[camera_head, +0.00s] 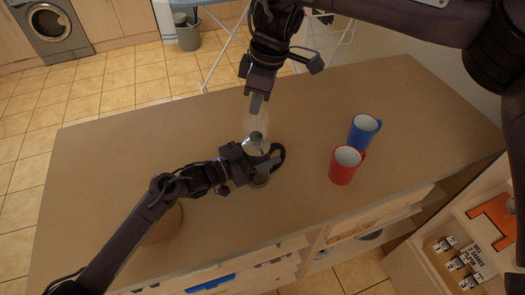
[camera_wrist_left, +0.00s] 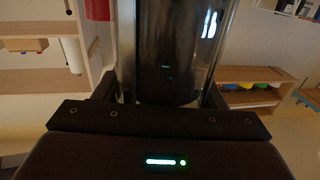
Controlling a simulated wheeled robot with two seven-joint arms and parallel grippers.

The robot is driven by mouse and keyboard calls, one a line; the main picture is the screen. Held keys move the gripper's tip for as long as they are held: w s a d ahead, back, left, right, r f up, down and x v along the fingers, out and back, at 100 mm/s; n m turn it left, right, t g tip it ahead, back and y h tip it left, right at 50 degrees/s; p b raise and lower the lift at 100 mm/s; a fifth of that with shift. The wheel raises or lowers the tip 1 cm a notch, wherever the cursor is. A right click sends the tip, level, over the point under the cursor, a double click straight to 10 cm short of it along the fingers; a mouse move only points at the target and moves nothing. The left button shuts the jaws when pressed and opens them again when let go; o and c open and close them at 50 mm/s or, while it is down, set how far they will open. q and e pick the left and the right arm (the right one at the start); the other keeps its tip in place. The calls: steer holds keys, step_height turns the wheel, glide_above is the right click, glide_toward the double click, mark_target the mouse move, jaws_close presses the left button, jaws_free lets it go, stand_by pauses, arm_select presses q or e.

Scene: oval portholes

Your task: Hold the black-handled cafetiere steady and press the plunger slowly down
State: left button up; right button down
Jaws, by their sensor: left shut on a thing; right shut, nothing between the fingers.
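The cafetiere (camera_head: 256,146) stands on the brown counter (camera_head: 110,175), with its black handle (camera_head: 280,156) to the right. My left gripper (camera_head: 254,167) reaches in from the left and is shut around its body. In the left wrist view the dark, shiny cafetiere body (camera_wrist_left: 165,50) fills the space between the fingers. My right gripper (camera_head: 256,104) points down over the cafetiere, shut and empty. Its tips are just above the pale, see-through shape at the cafetiere's top. I cannot tell whether they touch the plunger, whose height is unclear.
A red mug (camera_head: 342,170) and a blue mug (camera_head: 362,134) stand on the counter to the right of the cafetiere. The counter's left part is largely clear. Open shelves (camera_head: 345,228) lie below its front edge. A drying rack (camera_head: 225,45) stands behind.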

stand_by(0.3)
arm_select(q)
steer(key=o, duration=1.6)
